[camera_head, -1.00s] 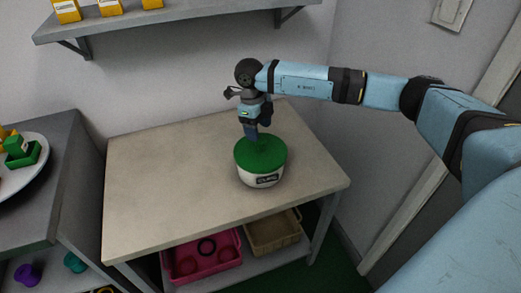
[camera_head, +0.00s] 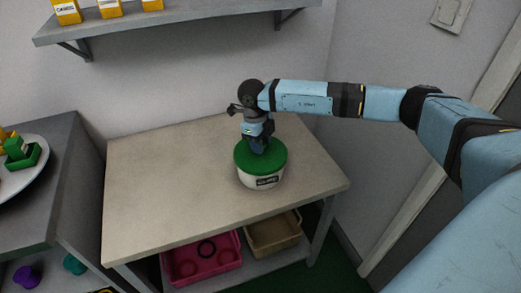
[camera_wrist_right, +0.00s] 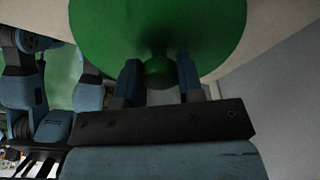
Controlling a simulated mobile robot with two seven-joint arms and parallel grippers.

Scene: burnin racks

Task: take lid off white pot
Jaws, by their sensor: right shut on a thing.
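The white pot (camera_head: 262,180) with a dark label stands upright on the table. Its green lid (camera_head: 272,161) sits on top of it, and I see no gap between lid and pot. The lid also fills the top of the right wrist view (camera_wrist_right: 110,30). My right gripper (camera_head: 258,148) points down at the lid's middle. In the right wrist view its two fingers are on either side of the lid's green knob (camera_wrist_right: 159,74), shut on it. The fingers hide most of the knob in the head view. My left gripper is not in the head view.
The light table (camera_head: 160,185) is clear around the pot. Below it are a pink bin (camera_head: 200,262) and a tan bin (camera_head: 272,235). A wall shelf (camera_head: 190,18) holds yellow boxes. A grey unit at left bears a plate (camera_head: 28,175) with green blocks.

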